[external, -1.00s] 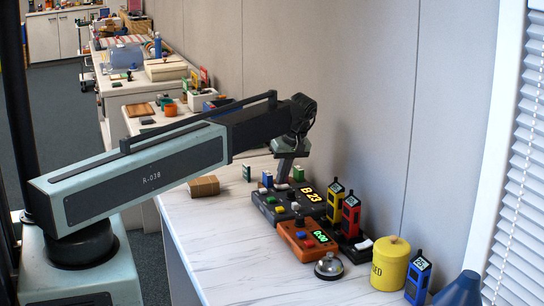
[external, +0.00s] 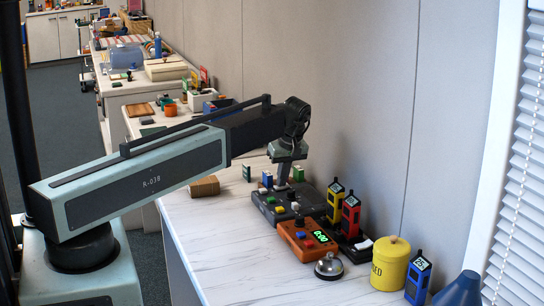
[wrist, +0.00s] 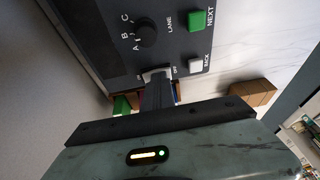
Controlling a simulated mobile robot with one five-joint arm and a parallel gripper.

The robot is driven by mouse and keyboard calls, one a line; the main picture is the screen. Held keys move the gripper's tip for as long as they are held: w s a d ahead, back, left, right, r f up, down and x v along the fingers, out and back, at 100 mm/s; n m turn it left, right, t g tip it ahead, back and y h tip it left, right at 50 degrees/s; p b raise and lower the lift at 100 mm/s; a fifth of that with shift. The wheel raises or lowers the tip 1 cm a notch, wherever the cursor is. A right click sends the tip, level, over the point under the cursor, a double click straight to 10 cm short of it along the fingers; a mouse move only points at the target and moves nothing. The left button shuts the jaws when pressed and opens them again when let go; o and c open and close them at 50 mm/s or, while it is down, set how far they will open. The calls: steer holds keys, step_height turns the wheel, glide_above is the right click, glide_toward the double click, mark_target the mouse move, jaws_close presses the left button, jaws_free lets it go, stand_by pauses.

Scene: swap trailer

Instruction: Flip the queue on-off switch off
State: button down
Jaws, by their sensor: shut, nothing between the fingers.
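The dark grey queue box (external: 268,211) stands on the white counter, and its display (external: 313,196) is dark. In the wrist view its panel (wrist: 179,45) shows a lane knob (wrist: 146,36), a green NEXT button (wrist: 197,20) and a white BACK button (wrist: 196,66). The on-off switch (wrist: 157,70) is at the panel's near edge, with the OFF label to its right. My gripper's shut, empty fingers (wrist: 158,82) are right at the switch and hide most of it, so its lever position and any contact cannot be seen. My gripper (external: 284,181) also shows above the box's far end.
An orange timer box (external: 298,240) and a silver bell (external: 328,266) stand in front. Yellow (external: 336,202) and red (external: 351,215) handheld devices and a yellow canister (external: 390,264) are to the right. A brown package (external: 204,186) lies left. The counter's front left is clear.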

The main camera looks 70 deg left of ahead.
steer(key=shift+w, duration=0.5)
steer(key=shift+r, duration=0.1)
steer(key=r+p, duration=0.2)
steer(key=w+r+p, duration=0.1)
steer(key=r+p, duration=0.1)
steer(key=shift+w+r, duration=0.1)
steer(key=shift+w, duration=0.05)
steer(key=p+v, duration=0.9)
steer(key=shift+w+r, duration=0.2)
steer(key=shift+w, duration=0.15)
steer(key=shift+d, duration=0.15)
